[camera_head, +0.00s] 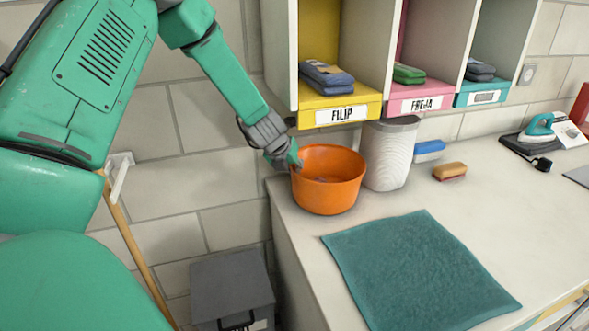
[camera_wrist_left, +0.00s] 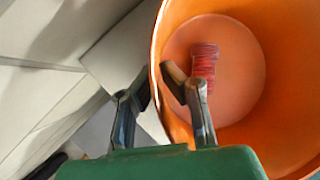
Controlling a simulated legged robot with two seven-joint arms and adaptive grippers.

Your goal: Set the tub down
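The orange tub (camera_head: 327,190) is upright at the left back of the pale counter, beside a white ribbed bin. Whether its base touches the counter is hard to tell. My left gripper (camera_head: 285,158) is at its left rim. In the left wrist view, the tub's wall (camera_wrist_left: 235,12) runs between the fingertips (camera_wrist_left: 158,88), one finger inside and one outside, closed in on the rim. A red ribbed item (camera_wrist_left: 204,62) lies on the tub's floor. My right gripper is not in view.
A teal cloth (camera_head: 415,270) lies in front of the tub on the counter (camera_head: 500,215). The white ribbed bin (camera_head: 390,155) stands close on the right. Labelled cubbies (camera_head: 340,110) hang above. A brush (camera_head: 449,171) and an iron (camera_head: 538,128) are farther right.

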